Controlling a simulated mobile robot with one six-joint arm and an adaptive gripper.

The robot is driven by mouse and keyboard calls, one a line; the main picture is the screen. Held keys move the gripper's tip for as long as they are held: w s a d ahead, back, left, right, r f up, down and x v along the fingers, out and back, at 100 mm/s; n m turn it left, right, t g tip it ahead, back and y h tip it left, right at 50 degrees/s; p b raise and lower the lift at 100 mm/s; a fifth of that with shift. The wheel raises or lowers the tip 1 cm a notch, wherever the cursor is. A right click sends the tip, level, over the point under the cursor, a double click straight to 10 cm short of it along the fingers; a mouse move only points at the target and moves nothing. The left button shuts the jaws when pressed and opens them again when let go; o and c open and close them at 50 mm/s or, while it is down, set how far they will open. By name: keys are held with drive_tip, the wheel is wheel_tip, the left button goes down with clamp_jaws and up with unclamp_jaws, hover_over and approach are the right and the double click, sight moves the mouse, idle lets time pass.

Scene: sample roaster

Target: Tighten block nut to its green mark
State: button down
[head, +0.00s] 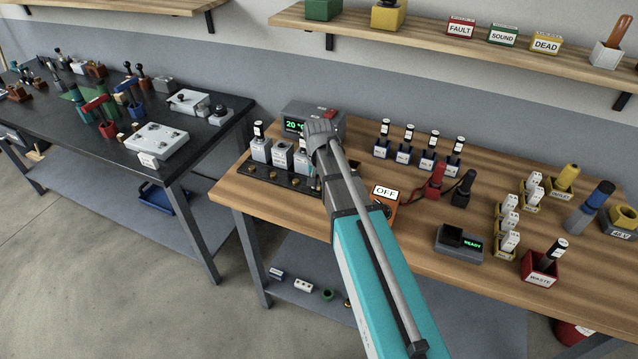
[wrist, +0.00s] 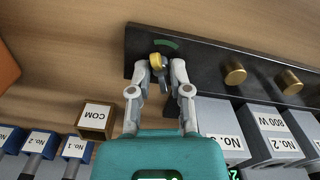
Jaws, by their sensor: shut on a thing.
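The green mark (wrist: 166,44) is a short arc on the black face just beyond this nut. My gripper (wrist: 161,73) is shut on the nut, one finger on each side.
Two more brass nuts (wrist: 235,74) sit farther right on the strip. Labelled grey units (wrist: 215,118) stand close behind it, and a brown COM block (wrist: 97,118) stands at lower left. An orange OFF box (head: 384,206) is right of my arm.

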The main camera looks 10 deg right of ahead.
drive_tip(key=c, duration=0.6)
unclamp_jaws()
drive_tip(key=shift+o, duration=0.2)
drive_tip(key=shift+n, duration=0.3)
drive_tip(key=n, duration=1.3)
wheel_tip(320, 180, up, 14)
drive_tip(key=p, duration=1.4)
drive_tip(key=s+f+m+b, duration=0.2)
drive_tip(key=s+m, duration=0.4)
drive_tip(key=s, duration=0.8)
drive_tip(key=shift+m, duration=0.3)
drive_tip(key=shift+f, duration=0.1)
